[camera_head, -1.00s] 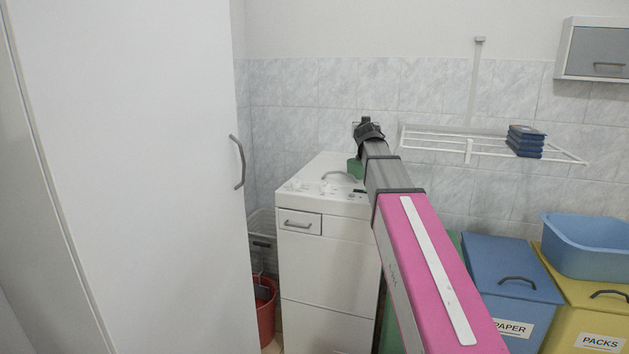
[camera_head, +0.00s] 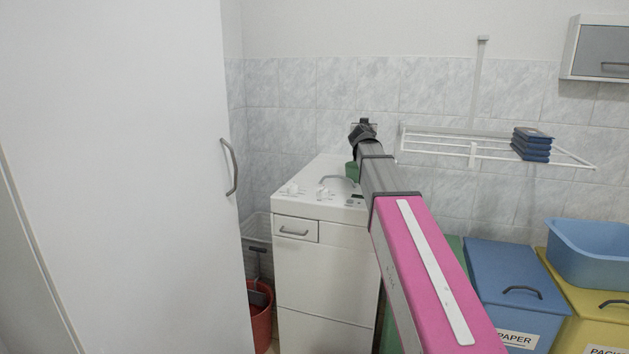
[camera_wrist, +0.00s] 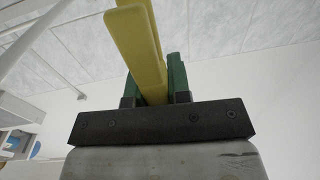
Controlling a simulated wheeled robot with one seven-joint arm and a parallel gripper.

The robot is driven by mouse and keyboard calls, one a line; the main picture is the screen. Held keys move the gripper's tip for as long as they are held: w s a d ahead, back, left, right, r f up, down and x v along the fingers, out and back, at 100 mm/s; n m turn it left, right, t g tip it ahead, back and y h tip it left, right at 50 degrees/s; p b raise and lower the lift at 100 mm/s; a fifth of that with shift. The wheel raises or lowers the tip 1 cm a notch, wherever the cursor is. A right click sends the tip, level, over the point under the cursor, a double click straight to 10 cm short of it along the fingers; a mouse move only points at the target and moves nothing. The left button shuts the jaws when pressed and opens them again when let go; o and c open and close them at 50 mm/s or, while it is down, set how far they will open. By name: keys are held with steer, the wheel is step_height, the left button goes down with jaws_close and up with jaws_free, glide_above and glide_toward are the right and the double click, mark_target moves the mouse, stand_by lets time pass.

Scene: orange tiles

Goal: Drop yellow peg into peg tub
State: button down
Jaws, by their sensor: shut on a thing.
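My gripper (camera_wrist: 156,82) is shut on the yellow peg (camera_wrist: 138,42), which stands out beyond the green fingers in the wrist view. In the head view my arm reaches forward and the gripper end (camera_head: 363,125) shows small and dark against the tiled wall, above the back of the white washing machine. The peg cannot be made out in the head view. A green container (camera_head: 351,171) stands on the machine's top, partly hidden by my arm; I cannot tell whether it is the peg tub.
The white washing machine (camera_head: 322,262) stands beside a tall white cabinet (camera_head: 110,150). A wall rack (camera_head: 440,151) holds dark blue packs (camera_head: 532,144). Blue (camera_head: 512,277) and yellow (camera_head: 590,310) bins stand at right, with a blue basin (camera_head: 595,252) above. A red bucket (camera_head: 260,325) stands low.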

steer(key=shift+f, duration=0.25)
steer(key=c, duration=1)
jaws_free()
steer(key=shift+s, duration=0.1)
steer(key=v, duration=1)
steer(key=shift+s+a, duration=0.15)
steer(key=shift+s, duration=0.15)
